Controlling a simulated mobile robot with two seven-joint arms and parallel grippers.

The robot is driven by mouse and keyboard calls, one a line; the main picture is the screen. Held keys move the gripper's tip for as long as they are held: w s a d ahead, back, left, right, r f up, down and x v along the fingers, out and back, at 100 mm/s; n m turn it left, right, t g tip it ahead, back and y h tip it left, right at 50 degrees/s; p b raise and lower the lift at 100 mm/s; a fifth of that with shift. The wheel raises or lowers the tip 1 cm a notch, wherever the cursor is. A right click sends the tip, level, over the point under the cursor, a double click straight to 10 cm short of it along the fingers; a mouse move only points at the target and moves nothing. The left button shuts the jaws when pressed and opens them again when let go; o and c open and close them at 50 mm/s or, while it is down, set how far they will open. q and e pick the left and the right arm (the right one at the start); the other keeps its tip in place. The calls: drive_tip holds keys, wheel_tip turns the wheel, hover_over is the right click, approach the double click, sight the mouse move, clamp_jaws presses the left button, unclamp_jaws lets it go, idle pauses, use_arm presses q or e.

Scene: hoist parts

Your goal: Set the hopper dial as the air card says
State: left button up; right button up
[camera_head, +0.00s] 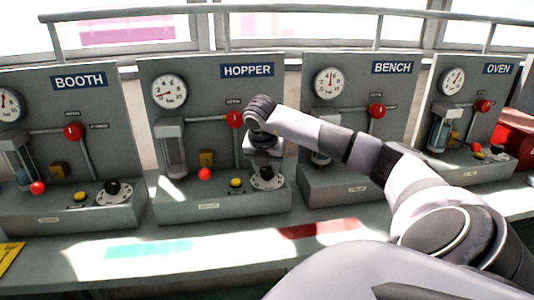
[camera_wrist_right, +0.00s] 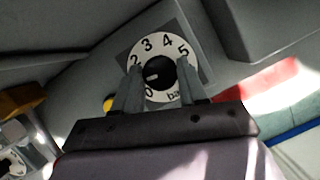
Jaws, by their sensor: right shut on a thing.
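The hopper dial (camera_head: 262,184) sits at the right front of the HOPPER station (camera_head: 225,152). In the right wrist view it is a white disc (camera_wrist_right: 152,41) with a black knob (camera_wrist_right: 160,72), figures and the word "bar". My right gripper (camera_wrist_right: 160,80) is shut on the knob, a finger on each side. The knob's pale mark points left, between the 0 and the 2; the left finger hides the figure there. The HOPPER gauge (camera_head: 168,90) has a red needle, its reading too small to tell. No readable air card shows. My left gripper is out of view.
A yellow sheet (camera_head: 9,256) lies at the far left. The BOOTH (camera_head: 78,82), BENCH (camera_head: 392,68) and OVEN (camera_head: 498,69) stations flank the hopper. A red-knobbed lever (camera_head: 235,119) and yellow button (camera_head: 236,183) are close to my right arm.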

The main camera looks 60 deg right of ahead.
idle(0.4)
drive_tip(key=o, duration=1.1)
drive_tip(key=shift+c, duration=0.2)
drive_tip(key=shift+r, duration=0.15)
drive_tip(key=v, duration=0.7)
drive_tip(key=o, duration=0.3)
drive_tip(key=shift+o, duration=0.2)
